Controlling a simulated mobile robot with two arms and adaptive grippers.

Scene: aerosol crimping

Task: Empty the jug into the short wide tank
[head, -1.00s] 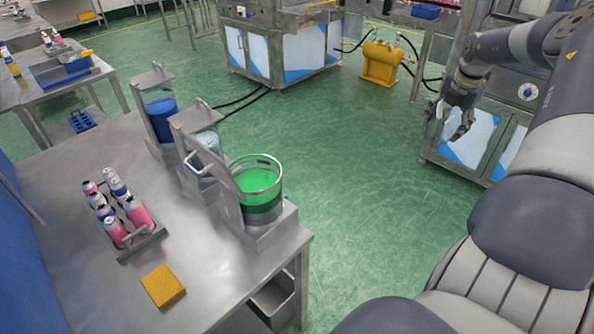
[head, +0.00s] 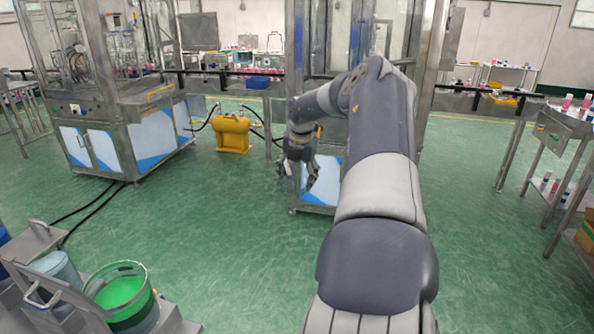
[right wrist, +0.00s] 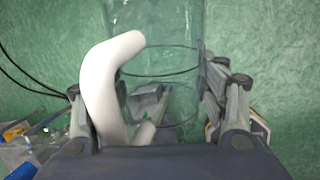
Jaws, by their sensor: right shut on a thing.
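A wide clear tank (head: 122,294) with green liquid stands on a metal stand at the lower left of the head view. My right gripper (head: 299,172) hangs over the floor, well away from the tank. In the right wrist view my right gripper (right wrist: 155,112) is shut on the clear jug (right wrist: 165,62), whose white handle (right wrist: 100,82) lies between the fingers. How much is in the jug I cannot tell, and in the head view I cannot make it out. My left gripper is not in view.
A light-blue tank (head: 57,270) stands beside the green one, with metal levers near it. Metal cabinets (head: 125,135) and a yellow unit (head: 232,134) stand at the back. A shelf table (head: 560,130) is at the right. Green floor is clear between.

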